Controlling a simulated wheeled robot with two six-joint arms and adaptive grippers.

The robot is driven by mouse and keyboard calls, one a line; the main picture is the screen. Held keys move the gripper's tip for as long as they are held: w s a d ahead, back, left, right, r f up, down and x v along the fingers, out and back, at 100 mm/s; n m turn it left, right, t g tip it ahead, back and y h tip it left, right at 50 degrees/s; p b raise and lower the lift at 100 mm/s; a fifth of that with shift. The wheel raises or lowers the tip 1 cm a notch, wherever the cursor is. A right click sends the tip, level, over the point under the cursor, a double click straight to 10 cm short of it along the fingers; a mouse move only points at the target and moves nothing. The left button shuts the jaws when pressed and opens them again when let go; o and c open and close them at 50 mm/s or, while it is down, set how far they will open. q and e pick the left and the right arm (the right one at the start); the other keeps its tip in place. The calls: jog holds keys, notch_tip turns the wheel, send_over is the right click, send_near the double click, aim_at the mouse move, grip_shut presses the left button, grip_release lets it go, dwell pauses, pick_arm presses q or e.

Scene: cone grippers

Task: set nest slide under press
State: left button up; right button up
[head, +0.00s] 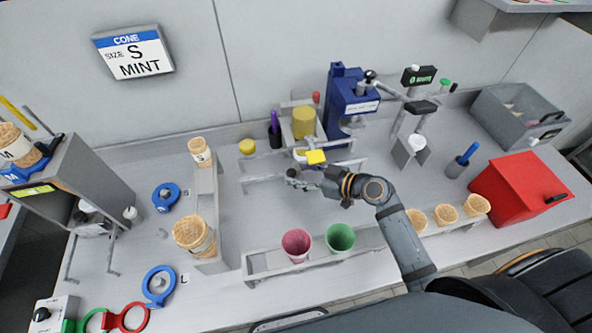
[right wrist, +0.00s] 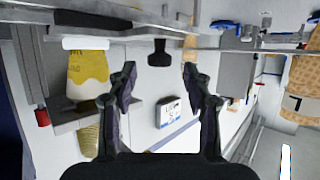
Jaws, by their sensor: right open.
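The press appears to be the grey frame (head: 285,112) at the back middle, with a yellow cylinder (head: 303,122) and a red knob (head: 316,97). What looks like the nest slide, with a yellow square tab (head: 316,157), sits low in front of it; my right arm partly hides that area, so its exact position is unclear. My right gripper (head: 293,178) is open, in front of the slide's rails and below left of the tab. In the right wrist view the gripper (right wrist: 161,88) shows nothing clasped, with a dark knob-like piece (right wrist: 160,52) beyond the fingers. My left gripper is out of view.
A blue machine (head: 350,100) stands right of the press. A rack holds a pink cup (head: 297,243) and a green cup (head: 340,237) in front. A cone stand (head: 207,220) is at left; a red box (head: 520,190) is at right. Bare counter lies beside the slide's rails.

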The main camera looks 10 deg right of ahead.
jog(key=shift+x, duration=1.15)
jog(key=shift+d, duration=0.1)
jog(key=shift+c, duration=0.2)
grip_shut()
